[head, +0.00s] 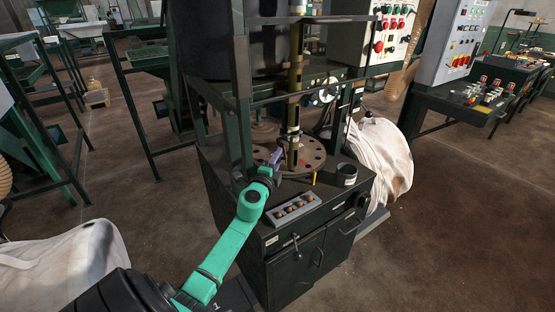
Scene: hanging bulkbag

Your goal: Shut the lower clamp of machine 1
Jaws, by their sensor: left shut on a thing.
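The machine (300,240) is a dark green cabinet with a round drilled plate (313,150) on top and a brass-coloured vertical tube (295,85) above it. The lower clamp (292,132) is a band low on this tube. Its small lever is hard to make out, so I cannot tell its exact angle. My left gripper (277,156), on the green arm, is just left of the tube foot, below the clamp. It is shut on a small part there, which looks like the clamp's lever; the fingers largely hide it. My right gripper is not in view.
A grey tray with several round brown pieces (293,208), a dark cup (346,174) and a yellow peg (314,178) stand on the cabinet top. Green frame posts (241,90) rise close to my left arm. White bags (378,158) lie at both sides.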

